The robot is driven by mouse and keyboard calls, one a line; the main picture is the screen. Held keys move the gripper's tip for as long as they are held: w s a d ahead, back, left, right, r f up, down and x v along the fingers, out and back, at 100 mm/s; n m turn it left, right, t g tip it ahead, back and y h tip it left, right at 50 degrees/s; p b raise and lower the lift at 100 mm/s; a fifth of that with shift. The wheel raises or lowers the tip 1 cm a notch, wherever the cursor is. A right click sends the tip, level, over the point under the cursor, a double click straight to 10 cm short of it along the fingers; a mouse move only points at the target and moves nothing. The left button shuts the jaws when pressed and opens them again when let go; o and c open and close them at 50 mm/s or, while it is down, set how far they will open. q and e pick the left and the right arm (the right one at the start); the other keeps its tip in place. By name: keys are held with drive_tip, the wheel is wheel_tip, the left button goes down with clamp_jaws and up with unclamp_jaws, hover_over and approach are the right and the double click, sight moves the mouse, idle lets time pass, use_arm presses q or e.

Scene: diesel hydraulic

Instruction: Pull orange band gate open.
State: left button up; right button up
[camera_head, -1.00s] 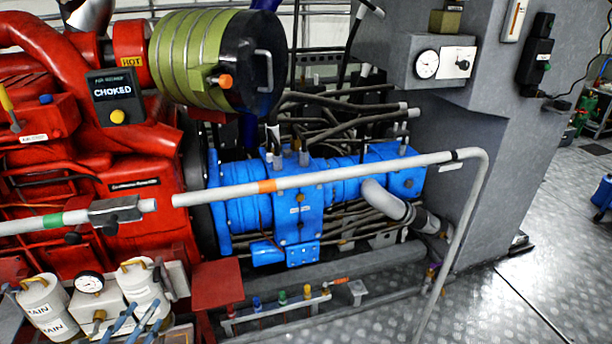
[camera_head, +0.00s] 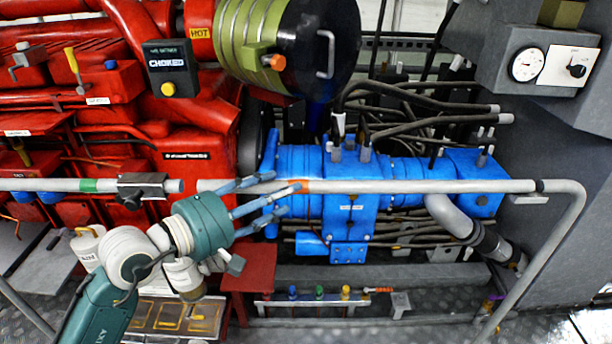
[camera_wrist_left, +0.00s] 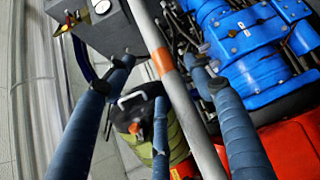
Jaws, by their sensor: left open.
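The gate is a grey bent pipe (camera_head: 440,187) with an orange band (camera_head: 298,186) near its free left end. It runs level in front of the blue machine and bends down at the right. My left gripper (camera_head: 284,194) is at the band, its blue-grey fingers spread around the pipe. In the left wrist view the gate pipe (camera_wrist_left: 185,105) passes between the open fingers, with the orange band (camera_wrist_left: 163,61) near the fingertips. I cannot tell whether any finger touches the pipe. My right gripper is not in view.
A fixed rail with a green band (camera_head: 88,185) and a dark clamp (camera_head: 142,187) ends just left of the gate. The red engine (camera_head: 200,130) and blue machine (camera_head: 350,195) stand behind. A grey wall (camera_head: 545,170) is at the right.

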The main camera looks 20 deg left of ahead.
use_arm(q)
drive_tip(key=p+x, duration=0.1)
drive_tip(key=x, duration=0.5)
drive_tip(key=shift+r+p, duration=0.1)
drive_tip(key=shift+p, duration=0.3)
drive_tip(key=shift+w+d, duration=0.25)
